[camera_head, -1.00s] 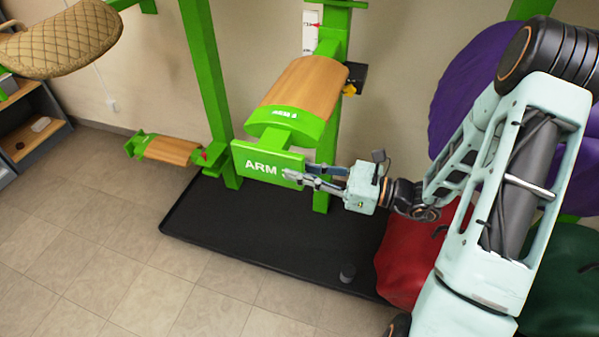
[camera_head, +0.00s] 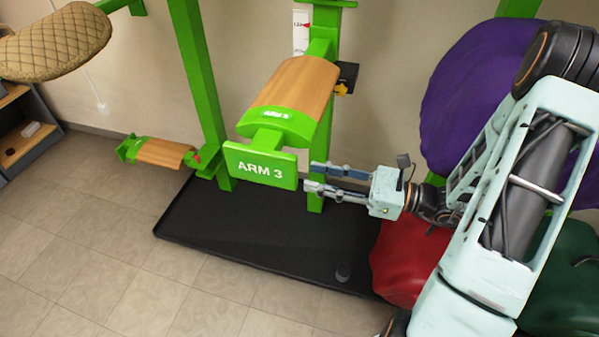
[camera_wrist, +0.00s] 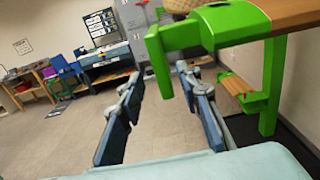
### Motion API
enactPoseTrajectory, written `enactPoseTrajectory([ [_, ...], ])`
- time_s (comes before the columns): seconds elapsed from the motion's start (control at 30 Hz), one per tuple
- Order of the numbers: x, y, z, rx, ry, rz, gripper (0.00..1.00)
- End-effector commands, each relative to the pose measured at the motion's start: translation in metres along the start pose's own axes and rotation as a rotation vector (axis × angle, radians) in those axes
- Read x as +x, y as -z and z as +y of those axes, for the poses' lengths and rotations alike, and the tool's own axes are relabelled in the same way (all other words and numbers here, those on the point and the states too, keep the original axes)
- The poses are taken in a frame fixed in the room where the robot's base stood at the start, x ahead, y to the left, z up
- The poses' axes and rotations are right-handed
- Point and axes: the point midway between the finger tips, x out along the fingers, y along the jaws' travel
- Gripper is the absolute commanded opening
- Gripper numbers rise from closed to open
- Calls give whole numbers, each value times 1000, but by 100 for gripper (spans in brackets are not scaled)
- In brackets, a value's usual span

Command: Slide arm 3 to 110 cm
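Arm 3 is a green bracket with a wooden saddle top (camera_head: 292,88) and a front plate (camera_head: 260,166) lettered "ARM 3". It is mounted on a green upright post (camera_head: 324,130) at the middle of the head view. A scale strip (camera_head: 301,32) with a red pointer shows near the post's top; its numbers are too small to read surely. My gripper (camera_head: 309,177) is open and empty, just right of the plate and apart from it. In the wrist view my two fingers (camera_wrist: 165,105) stand wide apart, with the green plate (camera_wrist: 160,62) ahead and above, between them.
A yellow-and-black knob (camera_head: 343,86) sits on the post's right side. A lower arm (camera_head: 160,151) and a quilted saddle (camera_head: 55,40) are at left. A black mat (camera_head: 230,232) lies below. Purple (camera_head: 470,95) and red (camera_head: 408,262) bulky items stand at right, close to my arm.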

Motion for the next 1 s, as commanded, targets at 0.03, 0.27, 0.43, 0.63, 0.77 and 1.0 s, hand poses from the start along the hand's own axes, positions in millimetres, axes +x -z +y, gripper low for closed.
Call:
enactPoseTrajectory([
  [0.03, -12, 1, -1, 0, 5, 2, 32],
  [0.27, -47, 0, 0, 0, 2, 0, 32],
  [0.43, -56, 0, 0, 1, 0, 0, 32],
  [0.63, -57, 0, 0, 1, -1, 0, 32],
  [0.77, -56, 0, 0, 1, -1, 0, 32],
  [1.0, -55, -2, 0, -8, -10, 8, 32],
])
